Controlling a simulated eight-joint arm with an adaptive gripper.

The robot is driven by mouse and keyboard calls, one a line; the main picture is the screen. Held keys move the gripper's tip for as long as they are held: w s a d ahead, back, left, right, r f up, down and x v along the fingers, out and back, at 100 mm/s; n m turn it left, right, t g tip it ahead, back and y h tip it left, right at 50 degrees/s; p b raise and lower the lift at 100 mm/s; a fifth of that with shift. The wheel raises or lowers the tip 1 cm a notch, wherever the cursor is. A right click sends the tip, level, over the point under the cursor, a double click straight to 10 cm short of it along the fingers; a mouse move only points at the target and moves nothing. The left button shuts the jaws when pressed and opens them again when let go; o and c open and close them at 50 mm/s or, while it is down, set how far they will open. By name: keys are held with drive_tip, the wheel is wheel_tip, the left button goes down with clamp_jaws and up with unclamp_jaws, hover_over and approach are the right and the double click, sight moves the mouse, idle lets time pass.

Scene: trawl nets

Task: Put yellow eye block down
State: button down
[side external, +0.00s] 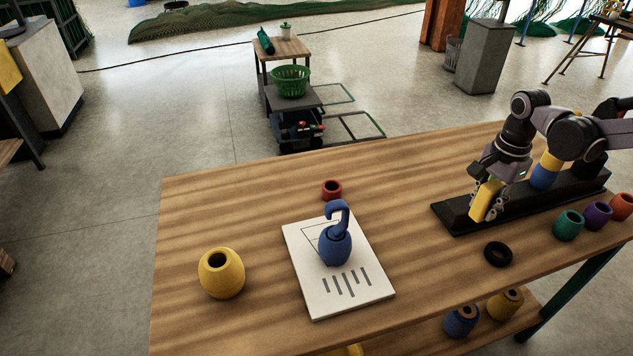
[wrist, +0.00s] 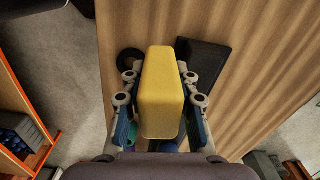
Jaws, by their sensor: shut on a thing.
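The yellow eye block (side external: 483,203) is a yellow block with rounded edges. My gripper (side external: 490,204) is shut on it, at the right of the table by the black base plate. In the wrist view the block (wrist: 162,90) sits between the two fingers of my gripper (wrist: 163,95). In the side view it appears in front of the plate, and I cannot tell whether its lower end touches anything. No eye shows on its visible faces.
A black base plate (side external: 452,217) and a black ring (side external: 498,253) are close to my gripper. A blue hooked piece (side external: 336,240) stands on a white board (side external: 312,292). The wooden table (side external: 420,262) is clear between board and ring.

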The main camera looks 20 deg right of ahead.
drive_tip(key=w+a+f, duration=0.1)
drive_tip(key=a+f, duration=0.1)
drive_tip(key=a, duration=0.1)
drive_tip(key=w+a+f, duration=0.1)
drive_tip(key=a+f, duration=0.1)
drive_tip(key=a, duration=0.2)
drive_tip(key=w+a+f, duration=0.1)
drive_tip(key=a+f, duration=0.2)
drive_tip(key=a, duration=0.1)
drive_tip(key=shift+w, duration=0.35)
drive_tip(key=shift+f, duration=1.8)
drive_tip(key=shift+f, duration=0.2)
drive_tip(key=c, duration=1)
unclamp_jaws()
